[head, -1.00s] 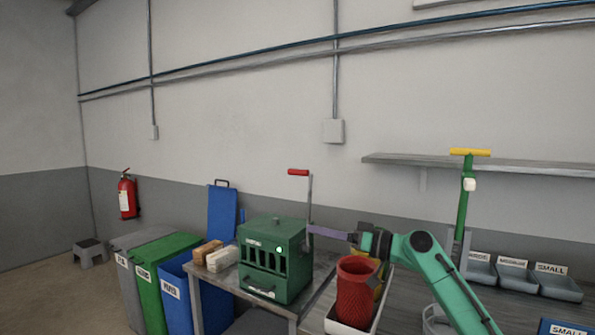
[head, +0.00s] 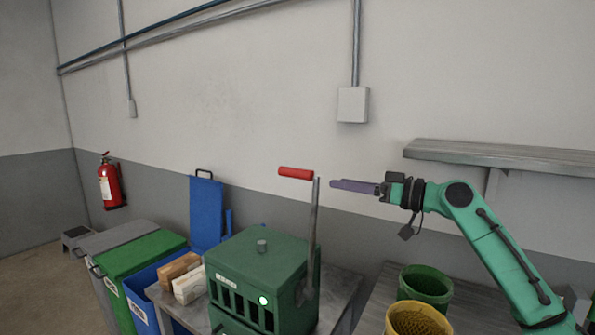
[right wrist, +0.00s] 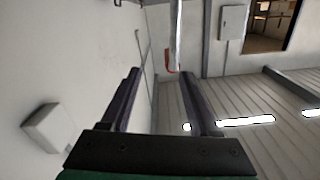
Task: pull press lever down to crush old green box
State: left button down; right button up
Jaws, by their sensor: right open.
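The press (head: 262,262) is a dark green housing with a slotted front, on the table in the head view. Its grey lever (head: 313,225) stands upright on its right side. The lever's red handle (head: 296,173) points left from the top. No separate old green box can be made out; the inside of the press is dark. My right gripper (head: 335,186) is just right of the lever, at about handle height and pointing left. My left gripper is not in view.
Light and brown blocks (head: 188,284) lie left of the press. Grey, green and blue bins (head: 140,252) stand further left. A green basket (head: 426,284) and a yellow basket (head: 418,320) are below my right arm. A wall shelf (head: 500,155) is at right.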

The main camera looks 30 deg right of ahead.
aim_at(310, 171)
jog(key=w+a+p, duration=0.2)
jog(key=w+a+r+p, duration=0.1)
jog(key=w+a+p, duration=0.1)
jog(key=p, duration=0.1)
jog(key=w+a+r+p, duration=0.1)
jog(key=w+a+p, duration=0.1)
jog(key=p, duration=0.1)
jog(key=shift+a+r, duration=0.1)
jog(key=shift+r, duration=0.15)
jog(key=w, duration=0.1)
jog(key=w+a+p, duration=0.1)
jog(key=w, duration=0.1)
jog(key=w+a+f+p, duration=0.1)
jog(key=shift+w+f, duration=0.1)
jog(key=shift+w, duration=0.1)
jog(key=shift+a, duration=0.25)
jog(key=shift+d+f, duration=0.1)
jog(key=shift+f, duration=0.05)
jog(key=c, duration=0.8)
grip_shut()
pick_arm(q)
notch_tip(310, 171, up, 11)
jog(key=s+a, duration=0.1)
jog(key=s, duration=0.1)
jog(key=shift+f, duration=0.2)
